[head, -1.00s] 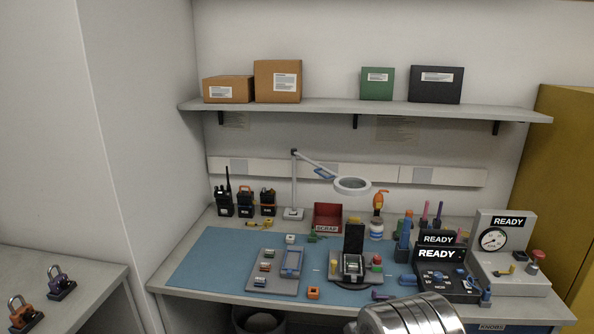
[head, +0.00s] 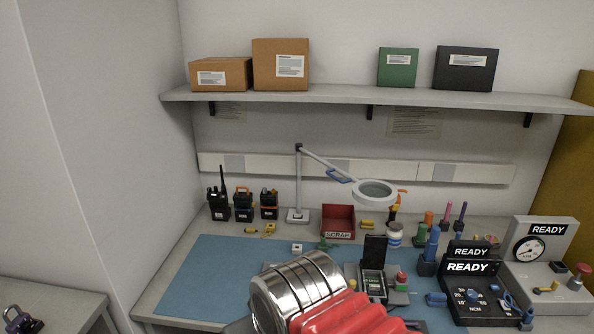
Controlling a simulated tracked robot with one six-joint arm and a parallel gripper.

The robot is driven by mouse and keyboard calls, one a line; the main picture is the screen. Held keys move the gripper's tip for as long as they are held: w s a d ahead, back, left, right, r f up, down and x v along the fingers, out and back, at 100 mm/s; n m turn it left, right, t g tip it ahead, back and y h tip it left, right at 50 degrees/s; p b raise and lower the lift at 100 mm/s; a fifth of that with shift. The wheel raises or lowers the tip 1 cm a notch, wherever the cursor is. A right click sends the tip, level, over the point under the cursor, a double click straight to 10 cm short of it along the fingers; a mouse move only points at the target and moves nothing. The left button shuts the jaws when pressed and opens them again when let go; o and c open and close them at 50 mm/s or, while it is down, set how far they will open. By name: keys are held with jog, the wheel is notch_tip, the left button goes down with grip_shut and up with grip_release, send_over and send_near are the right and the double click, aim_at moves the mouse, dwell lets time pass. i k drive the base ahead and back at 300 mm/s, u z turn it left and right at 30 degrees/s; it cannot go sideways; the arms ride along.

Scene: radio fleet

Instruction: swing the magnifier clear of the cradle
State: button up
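The magnifier is a white ring lens (head: 374,193) on a jointed arm with a blue handle (head: 340,176), rising from a post (head: 298,185) at the back of the bench. In the head view its lens appears directly above the cradle. The cradle (head: 374,250) has a black upright panel with a small device (head: 373,284) in front of it; its lower part is partly hidden by my arm. How far apart lens and cradle are in depth I cannot tell. My arm's metal and red links fill the bottom middle. My gripper is not in view.
A red scrap bin (head: 338,222) and a white jar (head: 394,234) stand near the magnifier. Several radios (head: 242,205) stand back left. The blue mat (head: 215,270) is clear at left. A shelf (head: 330,92) runs above.

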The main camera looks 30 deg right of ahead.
aim_at(370, 192)
jog(key=u, duration=0.35)
jog(key=i, duration=1.05)
jog(key=u, duration=0.35)
